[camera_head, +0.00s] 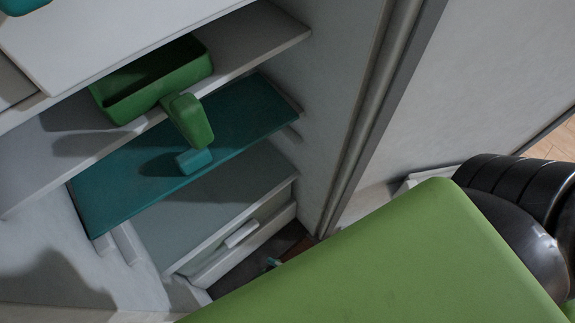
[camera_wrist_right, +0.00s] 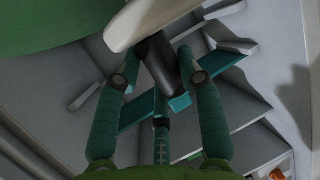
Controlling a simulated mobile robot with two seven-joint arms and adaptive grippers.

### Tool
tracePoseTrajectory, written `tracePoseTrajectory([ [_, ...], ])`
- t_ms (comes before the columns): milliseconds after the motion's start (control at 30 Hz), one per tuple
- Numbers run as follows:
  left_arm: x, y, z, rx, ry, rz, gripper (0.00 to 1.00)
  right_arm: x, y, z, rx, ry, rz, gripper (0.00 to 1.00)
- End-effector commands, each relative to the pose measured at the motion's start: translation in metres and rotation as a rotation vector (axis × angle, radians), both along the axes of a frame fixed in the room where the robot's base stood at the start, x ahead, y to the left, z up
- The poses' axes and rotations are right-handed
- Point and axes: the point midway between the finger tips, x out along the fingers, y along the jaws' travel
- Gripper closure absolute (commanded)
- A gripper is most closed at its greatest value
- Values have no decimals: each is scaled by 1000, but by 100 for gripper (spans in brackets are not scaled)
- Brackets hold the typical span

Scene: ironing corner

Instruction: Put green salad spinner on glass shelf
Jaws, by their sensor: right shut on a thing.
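My right fingers are hidden in the head view. My left gripper is not in view.
A green open box (camera_head: 150,85) sits on the white upper shelf (camera_head: 265,35). A green and teal thing (camera_head: 190,120) stands at the teal shelf's front edge. A large green surface (camera_head: 400,260), perhaps my arm, covers the lower right. The teal shelf's left part is clear.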

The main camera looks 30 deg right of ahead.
Motion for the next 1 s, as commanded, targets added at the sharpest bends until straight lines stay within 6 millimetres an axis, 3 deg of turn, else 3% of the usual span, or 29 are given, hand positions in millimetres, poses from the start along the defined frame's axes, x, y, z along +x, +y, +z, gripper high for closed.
tracePoseTrajectory([
  [1000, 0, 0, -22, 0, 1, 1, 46, 116, 24, 1, 5, -6, -2, 100],
])
